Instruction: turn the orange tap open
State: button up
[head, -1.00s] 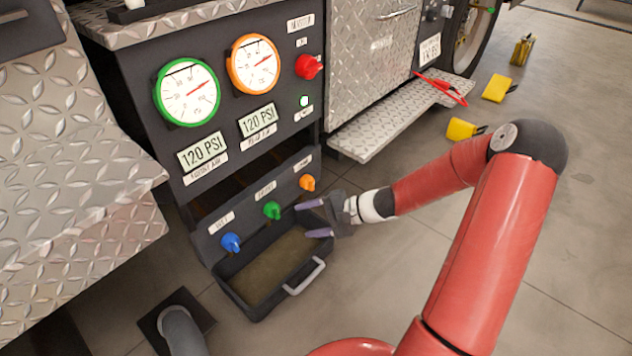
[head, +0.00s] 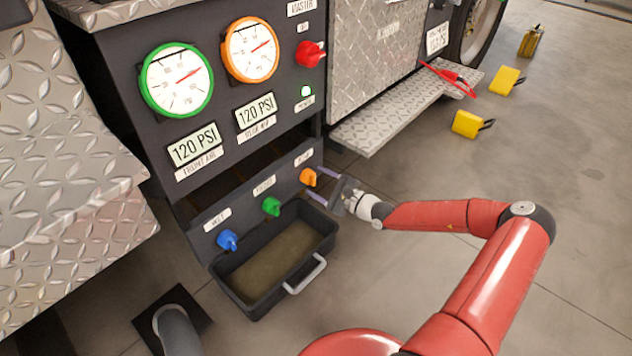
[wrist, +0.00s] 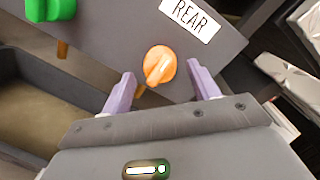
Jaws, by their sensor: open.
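The orange tap (head: 308,177) is the rightmost of three taps on the sloped dark lower panel. In the wrist view the orange tap (wrist: 160,66) sits under the REAR label, ahead of and between my two purple fingers. My gripper (head: 318,184) is open beside it in the head view. In the wrist view my gripper (wrist: 163,88) is open and empty, its fingertips either side of the tap's lower edge. I cannot tell whether a finger touches the tap. The tap's handle ridge points down and slightly left in the wrist view.
A green tap (head: 271,206) and a blue tap (head: 228,240) are to the left on the same panel. A dark tray (head: 217,287) with a grey handle sits below them. A metal step (head: 375,131) juts out to the right above my gripper.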

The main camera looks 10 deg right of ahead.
jog(key=shift+x, duration=0.9)
jog(key=c, duration=1)
